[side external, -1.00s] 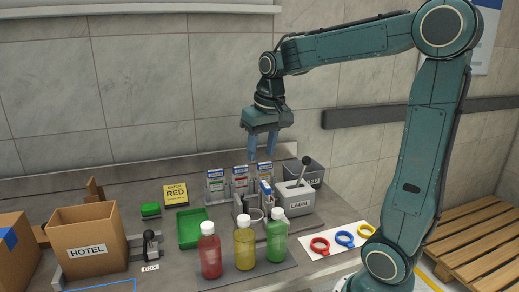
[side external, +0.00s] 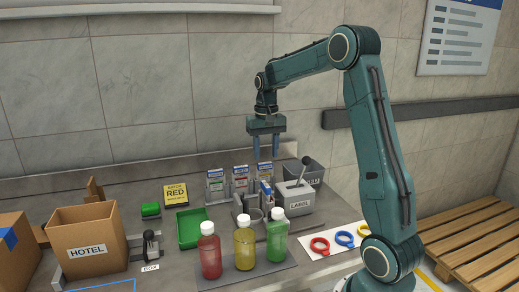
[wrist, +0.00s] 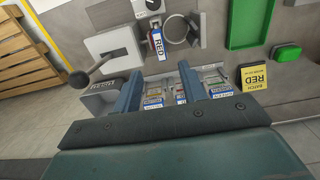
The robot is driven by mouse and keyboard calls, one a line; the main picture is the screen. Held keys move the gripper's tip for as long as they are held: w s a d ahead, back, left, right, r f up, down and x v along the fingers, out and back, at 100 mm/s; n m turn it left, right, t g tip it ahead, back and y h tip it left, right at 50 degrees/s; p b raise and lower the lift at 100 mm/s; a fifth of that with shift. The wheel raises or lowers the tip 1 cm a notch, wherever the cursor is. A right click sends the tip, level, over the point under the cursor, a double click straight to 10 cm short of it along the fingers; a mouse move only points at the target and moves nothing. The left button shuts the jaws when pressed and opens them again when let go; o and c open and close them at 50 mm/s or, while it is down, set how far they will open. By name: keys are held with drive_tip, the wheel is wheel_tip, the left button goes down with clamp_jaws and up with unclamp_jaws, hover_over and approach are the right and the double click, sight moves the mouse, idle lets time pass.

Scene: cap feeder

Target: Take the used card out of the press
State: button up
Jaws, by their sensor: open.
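The press (side external: 295,197) is a light grey block marked LABEL with a lever on top. It also shows at upper left in the wrist view (wrist: 112,42). A card (wrist: 157,42) marked RED, with a blue end, stands upright at the press's side. It also shows in the side view (side external: 265,190). My gripper (side external: 266,153) is open and empty, pointing down above the row of card holders behind the press. In the wrist view its two fingers (wrist: 160,74) stand apart, with the card beyond their tips.
Three card holders (side external: 240,182) stand behind the press, beside a dark bin (side external: 312,176) with partly hidden lettering. Red, yellow and green bottles (side external: 244,248) stand in front. A green tray (side external: 193,241), a yellow RED sign (side external: 175,194) and a HOTEL box (side external: 88,240) are left.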

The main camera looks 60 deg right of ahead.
sight(266, 184)
drive_tip(key=shift+f, duration=4.25)
drive_tip(key=shift+d+f, duration=0.1)
drive_tip(key=shift+f, duration=2.5)
clamp_jaws()
